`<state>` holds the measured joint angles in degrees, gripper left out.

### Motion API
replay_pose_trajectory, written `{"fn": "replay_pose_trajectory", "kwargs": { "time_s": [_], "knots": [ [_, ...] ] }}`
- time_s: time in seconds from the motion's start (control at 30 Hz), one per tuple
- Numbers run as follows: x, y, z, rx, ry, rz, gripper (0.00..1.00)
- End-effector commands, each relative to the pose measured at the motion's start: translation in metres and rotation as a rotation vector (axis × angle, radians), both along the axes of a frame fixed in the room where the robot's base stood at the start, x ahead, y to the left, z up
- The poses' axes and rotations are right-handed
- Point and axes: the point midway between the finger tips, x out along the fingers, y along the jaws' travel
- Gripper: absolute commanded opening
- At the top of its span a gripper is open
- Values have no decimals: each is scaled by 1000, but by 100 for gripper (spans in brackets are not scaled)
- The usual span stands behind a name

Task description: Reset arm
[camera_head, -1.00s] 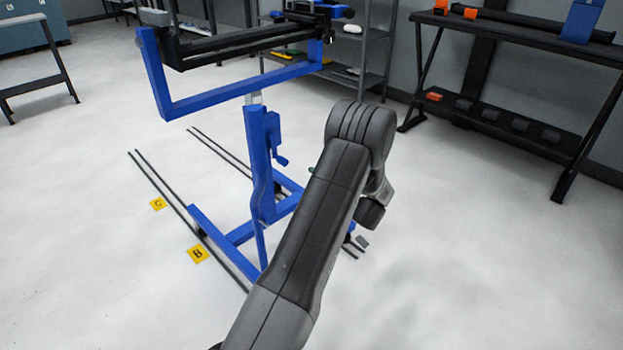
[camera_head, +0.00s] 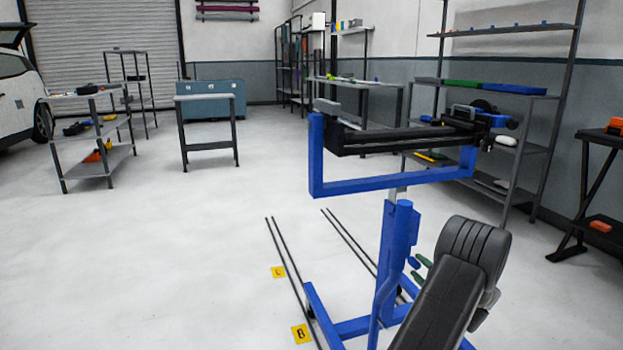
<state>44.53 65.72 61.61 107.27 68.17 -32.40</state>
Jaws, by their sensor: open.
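My arm (camera_head: 455,290) shows at the lower right as a dark grey link with a ribbed, rounded joint at its top. It rises in front of the blue stand (camera_head: 397,235) and hides part of its right side and base. My gripper is not in view; it is hidden behind the arm or outside the picture. The stand's blue U-shaped frame (camera_head: 395,187) carries a long black clamp (camera_head: 400,137) across its top.
Floor rails (camera_head: 290,265) run beside the stand, with yellow markers C (camera_head: 278,272) and B (camera_head: 301,334). Shelving (camera_head: 500,150) stands behind at right, a black table (camera_head: 590,170) at far right. A small table (camera_head: 205,98) and cart (camera_head: 90,145) stand left. The left floor is clear.

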Motion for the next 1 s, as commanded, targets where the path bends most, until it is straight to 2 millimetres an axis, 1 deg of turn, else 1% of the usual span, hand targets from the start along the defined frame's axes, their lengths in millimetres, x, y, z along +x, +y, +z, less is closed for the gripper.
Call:
{"fn": "replay_pose_trajectory", "kwargs": {
  "time_s": [0.1,0.2,0.53,0.63,0.77,1.0],
  "knots": [
    [10,4,-1,0,0,2,47],
    [13,5,0,0,0,1,47],
    [12,5,0,9,3,0,47],
    [8,3,1,5,2,0,47],
    [-4,-2,2,1,2,-3,47],
    [-48,-17,3,1,2,-5,47]
  ]
}}
